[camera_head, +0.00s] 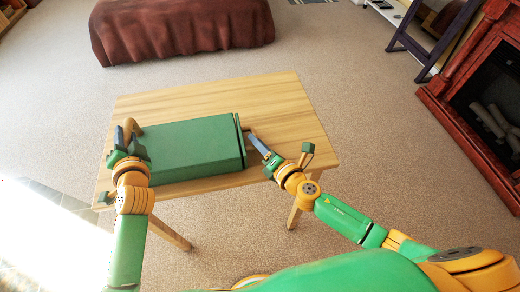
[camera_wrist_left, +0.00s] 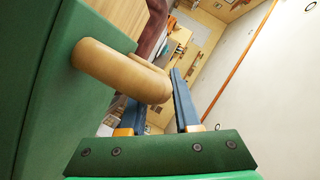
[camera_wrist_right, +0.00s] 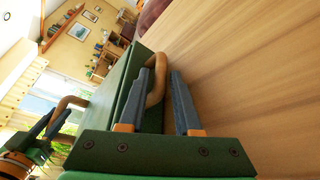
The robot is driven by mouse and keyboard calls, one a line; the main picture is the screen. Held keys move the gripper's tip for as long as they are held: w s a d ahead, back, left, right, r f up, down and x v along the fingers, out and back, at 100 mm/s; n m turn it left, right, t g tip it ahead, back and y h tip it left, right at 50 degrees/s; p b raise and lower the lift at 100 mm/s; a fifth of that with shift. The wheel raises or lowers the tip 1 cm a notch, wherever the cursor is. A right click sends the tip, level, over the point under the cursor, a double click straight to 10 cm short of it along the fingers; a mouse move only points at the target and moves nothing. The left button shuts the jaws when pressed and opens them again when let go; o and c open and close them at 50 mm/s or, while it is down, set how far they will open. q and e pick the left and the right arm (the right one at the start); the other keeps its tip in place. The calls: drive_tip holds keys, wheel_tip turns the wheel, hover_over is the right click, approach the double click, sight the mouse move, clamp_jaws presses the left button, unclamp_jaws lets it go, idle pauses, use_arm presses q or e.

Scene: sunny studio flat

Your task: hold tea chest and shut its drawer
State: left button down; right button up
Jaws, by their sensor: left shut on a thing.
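The tea chest (camera_head: 190,147) is a long green box lying on the wooden table. My left gripper (camera_head: 124,134) is shut on the tan curved handle (camera_wrist_left: 118,72) at its left end. The drawer front (camera_head: 240,137) is a thin green panel at the right end, with a narrow dark gap along it, so it looks slightly ajar. It has a tan curved drawer handle (camera_wrist_right: 157,88). My right gripper (camera_head: 257,143) is beside this handle. In the right wrist view its fingers are apart, and the handle lies by the left finger, which partly hides it.
The wooden table (camera_head: 285,110) is bare behind and to the right of the chest. A red-brown covered couch (camera_head: 180,28) stands beyond it. A red fireplace (camera_head: 480,100) and a dark frame (camera_head: 425,45) are at the right. Carpet lies open around the table.

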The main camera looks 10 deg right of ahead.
drive_tip(key=v, duration=1)
use_arm(q)
drive_tip(key=c, duration=0.5)
unclamp_jaws()
drive_tip(key=shift+f, duration=0.1)
drive_tip(key=shift+c, duration=0.2)
use_arm(e)
drive_tip(key=shift+f, duration=0.1)
use_arm(q)
drive_tip(key=v, duration=1.2)
drive_tip(key=shift+w, duration=0.1)
